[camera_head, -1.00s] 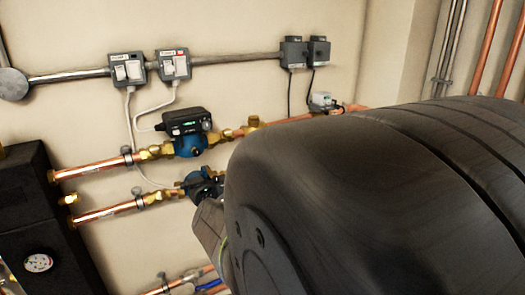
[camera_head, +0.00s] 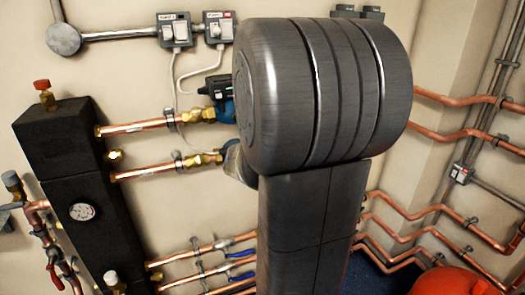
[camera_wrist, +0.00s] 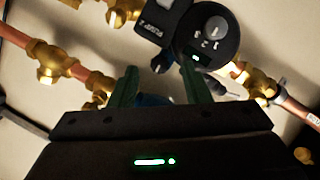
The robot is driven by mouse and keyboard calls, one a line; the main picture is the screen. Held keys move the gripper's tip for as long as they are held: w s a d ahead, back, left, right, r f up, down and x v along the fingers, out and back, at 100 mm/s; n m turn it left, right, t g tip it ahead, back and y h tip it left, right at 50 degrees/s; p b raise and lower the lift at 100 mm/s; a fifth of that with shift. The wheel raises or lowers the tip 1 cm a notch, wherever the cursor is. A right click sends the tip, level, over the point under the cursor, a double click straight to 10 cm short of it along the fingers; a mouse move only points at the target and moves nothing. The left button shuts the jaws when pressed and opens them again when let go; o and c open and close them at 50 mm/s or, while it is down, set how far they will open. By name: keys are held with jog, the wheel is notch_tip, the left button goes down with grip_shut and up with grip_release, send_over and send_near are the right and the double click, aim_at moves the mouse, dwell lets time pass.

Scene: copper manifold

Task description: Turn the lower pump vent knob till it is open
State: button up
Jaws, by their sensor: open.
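In the wrist view my gripper (camera_wrist: 160,82) is open, with two green fingers apart. Between the fingertips is a small patch of blue (camera_wrist: 154,99), mostly hidden by the gripper. Just beyond the fingers is a black pump head (camera_wrist: 187,38) with a round grey dial (camera_wrist: 212,28) and a small green light.
Copper pipes with brass fittings (camera_wrist: 60,65) run diagonally past the gripper. In the head view a black manifold block (camera_head: 60,150) with a gauge (camera_head: 81,212) stands left. Switch boxes (camera_head: 175,30) are above. A red vessel (camera_head: 450,282) is at lower right.

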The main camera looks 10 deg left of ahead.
jog(key=shift+w+a+f, duration=0.2)
jog(key=shift+w, duration=0.35)
grip_shut()
